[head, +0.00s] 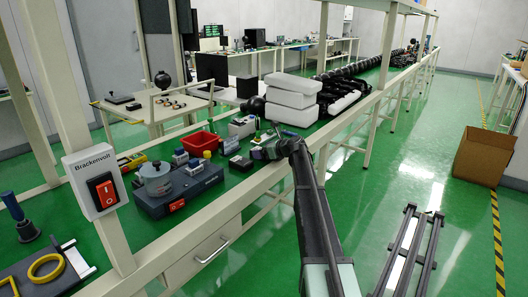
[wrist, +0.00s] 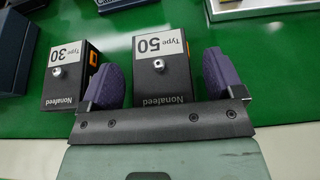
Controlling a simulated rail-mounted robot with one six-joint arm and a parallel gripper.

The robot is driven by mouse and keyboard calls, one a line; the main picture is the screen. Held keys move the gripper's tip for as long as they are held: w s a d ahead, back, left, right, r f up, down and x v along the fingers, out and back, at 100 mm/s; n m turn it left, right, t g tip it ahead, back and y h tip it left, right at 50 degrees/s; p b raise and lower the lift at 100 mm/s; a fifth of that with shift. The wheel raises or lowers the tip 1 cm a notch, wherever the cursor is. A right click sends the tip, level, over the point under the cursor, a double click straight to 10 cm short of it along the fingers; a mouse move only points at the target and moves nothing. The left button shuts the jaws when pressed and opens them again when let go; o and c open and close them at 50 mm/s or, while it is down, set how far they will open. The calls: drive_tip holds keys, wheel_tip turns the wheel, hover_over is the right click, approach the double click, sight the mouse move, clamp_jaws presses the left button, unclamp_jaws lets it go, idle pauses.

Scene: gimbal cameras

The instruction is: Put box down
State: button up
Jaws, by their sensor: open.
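A dark box labelled "Type 50 Nonafeed" (wrist: 163,70) stands on the green table top, its white label upside down in the wrist view. My gripper (wrist: 166,82) is open, with one purple-padded finger on each side of this box. Small gaps seem to show between pads and box; I cannot tell whether either pad touches it. A similar "Type 30" box (wrist: 70,72) stands just left of the left finger. In the head view my gripper (head: 268,149) is low over the bench's near edge, and it partly hides the boxes there.
A red bin (head: 200,142), a dark unit with a clear pot (head: 158,178) and small devices stand left of my gripper on the green bench (head: 237,178). White stacked cases (head: 291,98) lie behind it. A cardboard box (head: 483,157) stands on the floor at right.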

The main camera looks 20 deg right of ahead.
drive_tip(key=p+v, duration=0.4)
drive_tip(key=v, duration=0.8)
drive_tip(key=shift+r+p, duration=0.15)
drive_tip(key=shift+p, duration=0.15)
drive_tip(key=shift+o, duration=0.4)
drive_tip(key=shift+d, duration=0.1)
